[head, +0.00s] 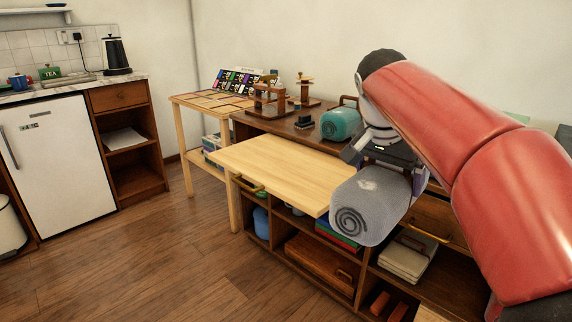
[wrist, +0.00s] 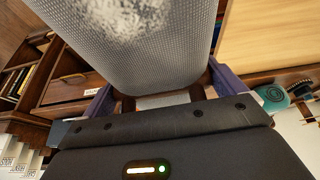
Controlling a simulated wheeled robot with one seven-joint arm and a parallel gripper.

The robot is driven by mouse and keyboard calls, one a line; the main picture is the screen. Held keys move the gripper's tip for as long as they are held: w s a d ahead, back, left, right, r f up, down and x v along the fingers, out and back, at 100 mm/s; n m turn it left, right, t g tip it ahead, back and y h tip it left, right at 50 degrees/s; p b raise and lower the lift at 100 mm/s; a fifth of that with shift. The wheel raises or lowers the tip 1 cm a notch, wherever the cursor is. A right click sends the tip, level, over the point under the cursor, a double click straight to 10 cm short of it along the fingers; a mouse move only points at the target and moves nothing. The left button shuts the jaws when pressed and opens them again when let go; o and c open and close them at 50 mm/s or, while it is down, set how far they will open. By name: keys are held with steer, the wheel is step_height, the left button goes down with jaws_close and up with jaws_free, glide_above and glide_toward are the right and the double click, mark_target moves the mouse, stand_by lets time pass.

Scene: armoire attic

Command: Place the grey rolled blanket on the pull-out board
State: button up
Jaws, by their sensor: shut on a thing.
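The grey rolled blanket (head: 365,207) is in my gripper (head: 388,172), its spiral end facing the head camera. My gripper is shut on it from above and behind. In the wrist view the blanket (wrist: 145,35) fills the upper middle, between the fingers. The pale wooden pull-out board (head: 280,168) juts from the cabinet, to the left of the blanket in the head view. The blanket overlaps the board's right end in that view; I cannot tell whether they touch. The board (wrist: 265,35) also shows at the upper right of the wrist view. Its visible top is bare.
A teal roll (head: 340,124) and wooden stands (head: 270,98) are on the cabinet top behind the board. Open shelves below hold a brown case (head: 318,258) and folded cloths (head: 407,257). A side table (head: 208,102) with cards stands at left. The floor in front is clear.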

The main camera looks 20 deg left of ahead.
steer(key=s+d+f+n, duration=0.1)
steer(key=d+f, duration=0.6)
steer(key=f, duration=0.7)
steer(key=s+d+f+n+y, duration=0.1)
steer(key=d+f, duration=0.6)
steer(key=f, duration=0.8)
steer(key=s+d+f+n, duration=0.1)
steer(key=d+f, duration=0.6)
steer(key=f, duration=0.8)
steer(key=shift+s+d+f, duration=0.2)
steer(key=shift+s, duration=0.4)
